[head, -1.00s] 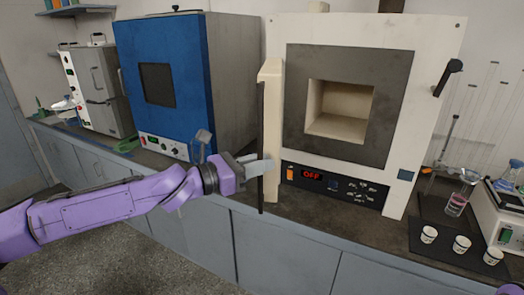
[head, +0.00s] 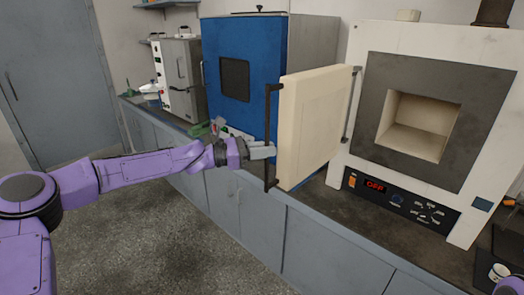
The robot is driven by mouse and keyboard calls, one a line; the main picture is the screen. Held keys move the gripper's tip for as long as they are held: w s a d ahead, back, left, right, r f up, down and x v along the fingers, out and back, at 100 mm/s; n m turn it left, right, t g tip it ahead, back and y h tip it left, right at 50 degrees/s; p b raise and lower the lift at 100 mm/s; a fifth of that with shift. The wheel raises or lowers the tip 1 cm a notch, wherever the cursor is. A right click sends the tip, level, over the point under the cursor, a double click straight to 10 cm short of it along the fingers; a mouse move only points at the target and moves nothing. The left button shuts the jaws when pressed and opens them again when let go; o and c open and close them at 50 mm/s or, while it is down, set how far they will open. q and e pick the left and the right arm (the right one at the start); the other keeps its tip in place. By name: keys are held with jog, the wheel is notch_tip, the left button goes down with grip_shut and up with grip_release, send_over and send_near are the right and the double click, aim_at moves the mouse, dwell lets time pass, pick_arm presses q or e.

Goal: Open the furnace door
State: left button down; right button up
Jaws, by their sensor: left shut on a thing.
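The white furnace (head: 483,185) stands on the right of the bench with its square chamber (head: 417,127) exposed. Its cream door (head: 312,125) is swung out to the left on the hinge side, with its broad inner face in view. A black bar handle (head: 268,110) runs along the door's free edge. My left gripper (head: 264,152) is shut on this handle, around its lower half, with the purple arm reaching in from the left.
A blue oven (head: 234,80) stands behind and left of the door, with a grey-white machine (head: 177,75) further left. The floor (head: 190,255) before the cabinets is clear.

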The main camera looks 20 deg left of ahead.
pick_arm(q)
jog(key=shift+r, duration=0.1)
jog(key=c, duration=1.4)
grip_release()
jog(key=shift+o, duration=0.8)
jog(key=shift+w+d, duration=0.15)
jog(key=b+v, duration=0.2)
jog(key=v, duration=0.8)
